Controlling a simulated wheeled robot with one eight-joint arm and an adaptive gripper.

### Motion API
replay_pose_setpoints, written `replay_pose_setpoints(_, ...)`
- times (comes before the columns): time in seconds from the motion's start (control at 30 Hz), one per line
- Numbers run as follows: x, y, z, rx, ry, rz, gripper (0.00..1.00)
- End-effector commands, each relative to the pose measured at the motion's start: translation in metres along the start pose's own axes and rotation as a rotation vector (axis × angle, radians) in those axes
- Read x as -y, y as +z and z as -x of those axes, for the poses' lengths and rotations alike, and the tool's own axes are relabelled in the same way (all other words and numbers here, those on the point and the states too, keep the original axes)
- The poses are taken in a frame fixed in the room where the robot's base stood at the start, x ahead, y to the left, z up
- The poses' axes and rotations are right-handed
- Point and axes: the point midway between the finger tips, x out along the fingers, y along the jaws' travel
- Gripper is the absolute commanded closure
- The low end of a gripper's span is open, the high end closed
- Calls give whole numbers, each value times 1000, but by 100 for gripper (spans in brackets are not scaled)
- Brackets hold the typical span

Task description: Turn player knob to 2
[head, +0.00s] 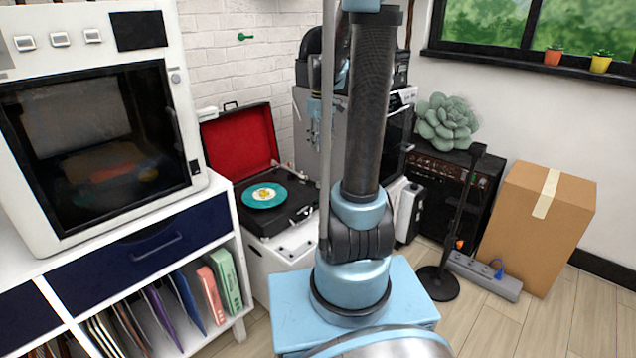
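The record player (282,216) is an open case with a red-lined lid (240,140) standing up at its back. A turquoise record with a yellow label (264,195) lies on its turntable. A light tonearm shows at the right of the deck, close to my arm in the picture. I cannot make out the player's knob or its setting; it is too small or hidden. My arm rises through the middle of the picture and leaves it at the top. My gripper is out of view, so I cannot see whether it is open or shut.
The player stands on a low white unit (262,265), right of a shelf with a large white machine (95,120). A mic stand (438,284), a power strip (487,278) and a cardboard box (538,230) stand at the right. Bare wooden floor shows at the lower right.

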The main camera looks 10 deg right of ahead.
Motion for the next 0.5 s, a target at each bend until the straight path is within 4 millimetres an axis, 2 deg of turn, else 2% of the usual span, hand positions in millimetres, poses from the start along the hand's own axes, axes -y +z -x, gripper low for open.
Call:
replay_pose_setpoints(0.1, -17, -25, -11, 12, -7, 38, 60)
replay_pose_setpoints(0.3, -41, -60, -32, 28, -18, 102, 60)
replay_pose_setpoints(0.5, -55, -80, -48, 38, -26, 140, 60)
